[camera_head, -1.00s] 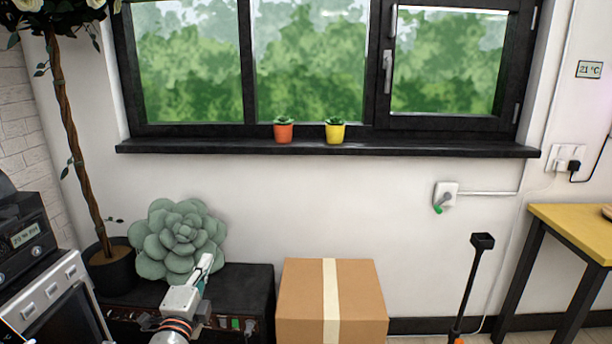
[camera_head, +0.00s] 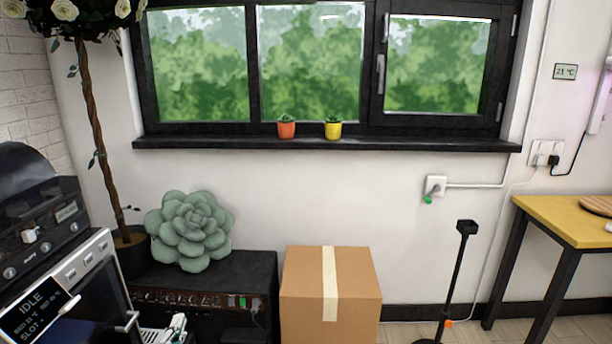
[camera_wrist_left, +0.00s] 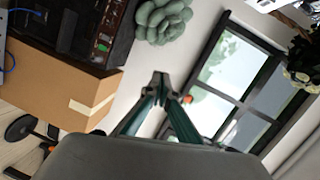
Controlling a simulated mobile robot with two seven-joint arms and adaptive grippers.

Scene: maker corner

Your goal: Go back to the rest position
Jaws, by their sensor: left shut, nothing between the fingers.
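The fingers point toward the wall area between the green succulent (camera_wrist_left: 163,20) and the window (camera_wrist_left: 240,85). My right gripper is not in view.
A cardboard box (camera_head: 330,292) stands right of the cabinet. A machine with an IDLE display (camera_head: 45,310) is at left. A black stand (camera_head: 458,270) and a yellow-topped table (camera_head: 570,220) are at right. Two small pots (camera_head: 286,130) stand on the sill.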

